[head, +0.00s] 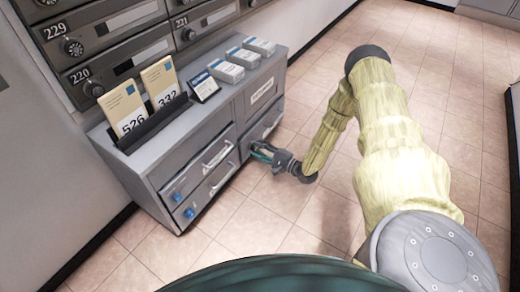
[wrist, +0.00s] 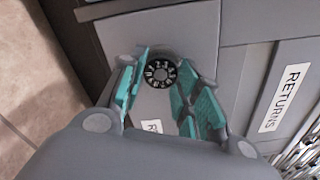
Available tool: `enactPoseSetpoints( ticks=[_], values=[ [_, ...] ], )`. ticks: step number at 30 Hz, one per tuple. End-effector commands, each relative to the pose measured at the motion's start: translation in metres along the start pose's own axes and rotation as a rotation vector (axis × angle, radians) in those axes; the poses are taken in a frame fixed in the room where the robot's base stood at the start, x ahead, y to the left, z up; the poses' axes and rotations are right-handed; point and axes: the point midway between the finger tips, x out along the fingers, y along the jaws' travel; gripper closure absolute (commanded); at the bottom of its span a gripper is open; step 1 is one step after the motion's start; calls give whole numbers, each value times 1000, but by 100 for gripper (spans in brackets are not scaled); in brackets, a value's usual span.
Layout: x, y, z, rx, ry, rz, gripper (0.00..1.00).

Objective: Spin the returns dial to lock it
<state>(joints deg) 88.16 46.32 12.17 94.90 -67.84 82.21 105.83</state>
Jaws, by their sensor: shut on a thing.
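The returns dial (wrist: 158,74) is a small round black dial with white digits, set on a grey panel in the wrist view. My gripper (wrist: 162,82) has teal finger pads on the left and right of the dial and is shut on it. In the head view my gripper (head: 262,153) reaches the right part of the grey cabinet (head: 160,168) front and hides the dial there. A white label reading RETURNS (wrist: 285,97) is on the panel right of the dial. A second label (wrist: 153,126), partly hidden, shows between my fingers.
The cabinet has drawers with bar handles (head: 218,152) and blue locks (head: 189,213). On its top stand numbered envelopes (head: 126,112), a small sign (head: 203,86) and several card boxes (head: 243,57). Mailboxes (head: 120,55) line the wall behind. The tiled floor (head: 290,215) beside the cabinet is clear.

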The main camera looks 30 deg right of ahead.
Motion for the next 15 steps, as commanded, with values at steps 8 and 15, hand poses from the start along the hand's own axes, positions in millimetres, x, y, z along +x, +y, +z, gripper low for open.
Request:
enactPoseSetpoints(
  ticks=[8,15],
  values=[
    [-2,0,-4,259,6,-2,91],
    [-2,1,-4,486,7,-2,91]
  ],
)
